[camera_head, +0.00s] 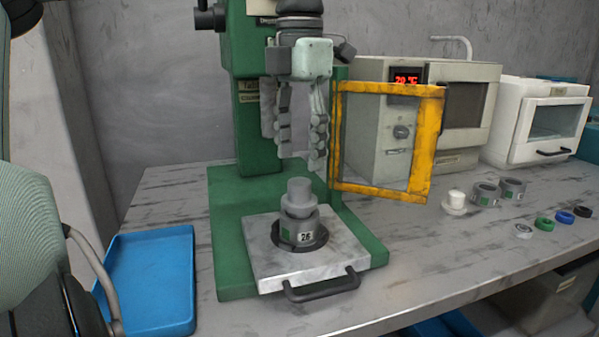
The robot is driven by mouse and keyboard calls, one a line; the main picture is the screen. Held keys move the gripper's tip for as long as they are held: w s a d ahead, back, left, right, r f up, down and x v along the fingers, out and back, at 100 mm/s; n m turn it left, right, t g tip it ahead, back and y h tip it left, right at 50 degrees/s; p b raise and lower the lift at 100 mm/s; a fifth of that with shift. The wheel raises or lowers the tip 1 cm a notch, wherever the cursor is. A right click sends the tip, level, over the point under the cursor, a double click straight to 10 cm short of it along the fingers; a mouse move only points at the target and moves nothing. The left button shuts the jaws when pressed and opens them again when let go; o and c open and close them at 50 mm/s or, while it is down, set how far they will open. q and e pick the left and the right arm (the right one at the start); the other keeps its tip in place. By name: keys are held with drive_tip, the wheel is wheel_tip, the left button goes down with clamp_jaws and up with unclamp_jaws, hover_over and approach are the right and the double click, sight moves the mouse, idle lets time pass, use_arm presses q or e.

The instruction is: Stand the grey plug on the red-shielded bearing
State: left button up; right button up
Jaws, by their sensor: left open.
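The grey plug (299,191) is a stepped cylinder, narrower at the top. It stands upright on a grey ring-shaped housing (286,234) marked 26 with a green patch. I see no red shield; if the bearing is under the plug, it is hidden. My left gripper (302,162) hangs fingers-down above the plug, open, empty and apart from it. My right gripper is not in view.
The housing sits on the pale plate (268,272) of a green press (231,230). A yellow-framed guard door (420,150) is right of the gripper. A white plug (455,201), grey housings (487,193) and several coloured rings (544,223) lie right. A blue tray (150,275) is left.

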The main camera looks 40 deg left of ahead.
sight(300, 181)
use_arm(q)
wheel_tip(300, 181, up, 6)
drive_tip(key=shift+r, duration=0.15)
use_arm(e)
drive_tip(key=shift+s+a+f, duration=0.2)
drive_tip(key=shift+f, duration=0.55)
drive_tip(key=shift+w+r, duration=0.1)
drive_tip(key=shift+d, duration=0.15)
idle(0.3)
